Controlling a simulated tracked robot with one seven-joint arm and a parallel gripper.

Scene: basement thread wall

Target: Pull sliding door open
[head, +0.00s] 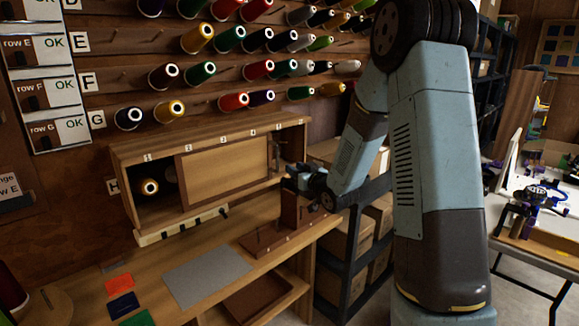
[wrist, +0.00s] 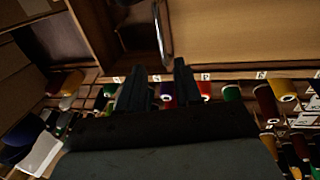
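The sliding door (head: 225,170) is a light wooden panel in the front of a wooden cabinet (head: 150,150). The cabinet is open to the left of the door, where a spool (head: 149,187) shows inside. A dark upright handle (head: 274,152) stands at the door's right end. In the wrist view the door (wrist: 240,35) fills the upper right, with the slim metallic handle (wrist: 162,32) at its edge. My gripper (head: 288,173) is just right of the handle. In the wrist view my gripper's fingers (wrist: 160,75) are apart, with the handle ahead between them; contact cannot be told.
Rows of thread spools (head: 233,102) stick out from the wall above. The bench below holds a grey mat (head: 207,272), coloured swatches (head: 122,303) and a brown wooden holder (head: 270,238). A dark shelf with boxes (head: 345,240) stands at the right, and a white table (head: 545,215) beyond my arm.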

